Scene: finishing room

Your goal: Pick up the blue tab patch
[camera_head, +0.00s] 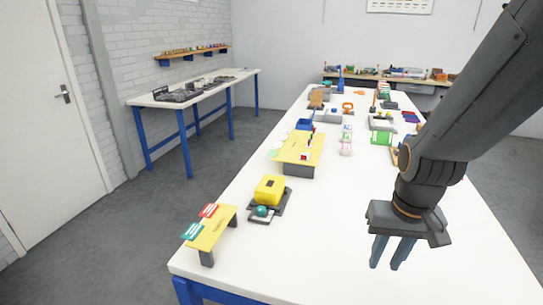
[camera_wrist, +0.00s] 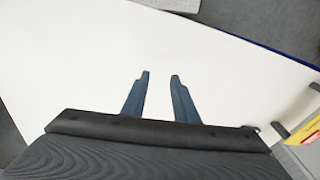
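My gripper (camera_head: 386,266) hangs over the bare near right part of the white table, pointing down. In the wrist view my gripper (camera_wrist: 160,75) has its two blue-grey fingers apart with only white tabletop between them. At the table's near left, a low yellow stand (camera_head: 213,235) bears a red tab patch (camera_head: 208,210) and a teal-green tab patch (camera_head: 192,231), both hanging past its left edge. They are well left of my gripper. I cannot make out a clearly blue tab patch; farther items are too small to tell.
A yellow box (camera_head: 269,189) on a dark base stands behind the near stand. A larger yellow stand (camera_head: 297,150) is farther back, with small items on it. Many small objects crowd the far part of the white table (camera_head: 330,230). Its near middle is clear.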

